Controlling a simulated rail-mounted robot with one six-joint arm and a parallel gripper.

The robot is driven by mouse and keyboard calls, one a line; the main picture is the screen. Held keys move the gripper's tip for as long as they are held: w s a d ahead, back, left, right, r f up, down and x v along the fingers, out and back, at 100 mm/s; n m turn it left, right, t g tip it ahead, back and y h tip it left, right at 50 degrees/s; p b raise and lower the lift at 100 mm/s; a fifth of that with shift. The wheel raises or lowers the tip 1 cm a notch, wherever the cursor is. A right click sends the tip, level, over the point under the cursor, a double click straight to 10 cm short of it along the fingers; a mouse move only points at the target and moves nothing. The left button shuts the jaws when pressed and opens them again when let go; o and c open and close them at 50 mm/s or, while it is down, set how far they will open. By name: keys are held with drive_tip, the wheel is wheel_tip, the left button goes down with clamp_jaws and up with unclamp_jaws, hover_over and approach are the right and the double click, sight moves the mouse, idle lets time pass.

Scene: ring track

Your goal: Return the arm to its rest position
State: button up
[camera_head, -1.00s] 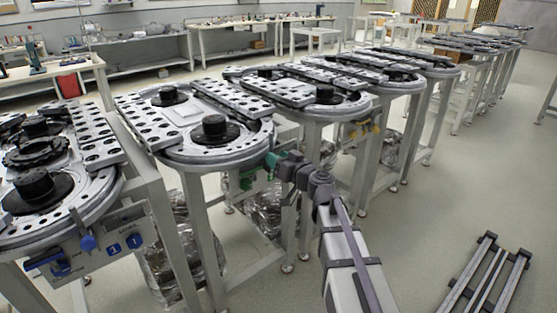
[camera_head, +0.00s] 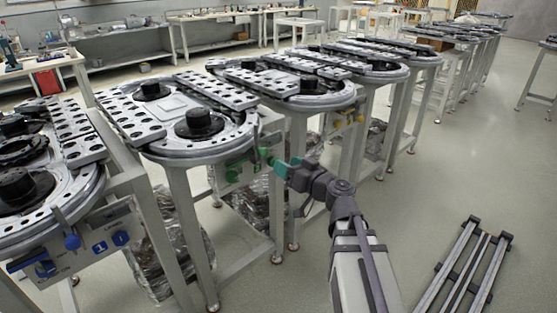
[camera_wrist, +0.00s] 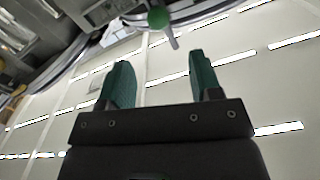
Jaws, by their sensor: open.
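My gripper (camera_head: 268,160) is at the front edge of the second ring-track table (camera_head: 215,143), by the green knobs on its side panel. In the wrist view my gripper (camera_wrist: 160,80) shows two green fingers spread apart with nothing between them. A round green knob (camera_wrist: 158,17) on a short stem is beyond the fingertips, apart from them. My arm reaches in from the lower right of the head view, bent at the joint near the middle.
Ring-track tables stand in a row, with the nearest (camera_head: 60,209) at the left. A blue knob (camera_head: 72,242) is on its panel. Rails (camera_head: 466,262) lie on the floor at the right. The floor between the tables and rails is clear.

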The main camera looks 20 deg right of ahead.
idle(0.4)
drive_tip(key=s+a+f+m+g+h, duration=0.1)
drive_tip(key=s+a+f+g+h, duration=0.25)
drive_tip(key=s+f+g, duration=0.5)
drive_tip(key=s+a+f+m+g+h, duration=0.1)
drive_tip(key=s+a+f+g+h, duration=0.1)
drive_tip(key=s+f+g+h, duration=0.5)
wheel_tip(320, 180, up, 22)
drive_tip(key=y+p, duration=0.2)
drive_tip(key=p, duration=2.1)
drive_tip(key=shift+s+p, duration=0.4)
drive_tip(key=shift+s, duration=0.05)
